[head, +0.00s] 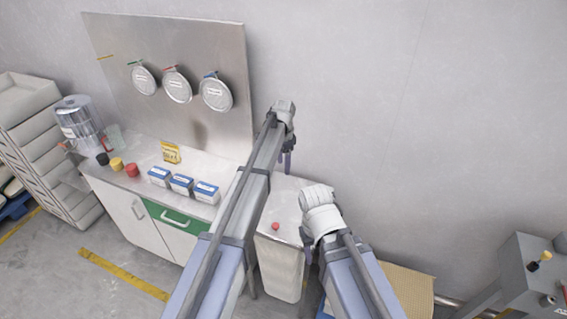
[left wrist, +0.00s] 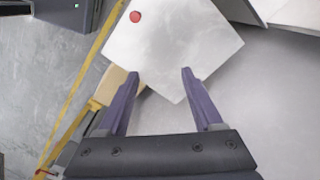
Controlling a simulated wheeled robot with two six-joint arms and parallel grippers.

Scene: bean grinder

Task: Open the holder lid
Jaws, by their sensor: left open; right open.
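My left gripper (head: 287,160) hangs from its arm near the wall, above the far part of a white cabinet top (head: 290,190) with a red knob (head: 275,226). In the left wrist view its two purple fingers (left wrist: 160,72) are spread with nothing between them. The white top (left wrist: 185,45) lies beyond the fingertips, with the red knob (left wrist: 135,16) near its corner. My right gripper (head: 308,255) is lower, by the right side of this cabinet; its fingers are partly hidden. Three round labelled lids (head: 177,86) with coloured handles are on the metal wall panel. Which part is the holder lid is unclear.
A counter (head: 140,165) on the left carries a grinder-like machine (head: 78,117), coloured caps, a yellow packet (head: 171,152) and blue-white boxes (head: 181,184). A grey machine (head: 535,275) stands at lower right. The wall area on the right is bare.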

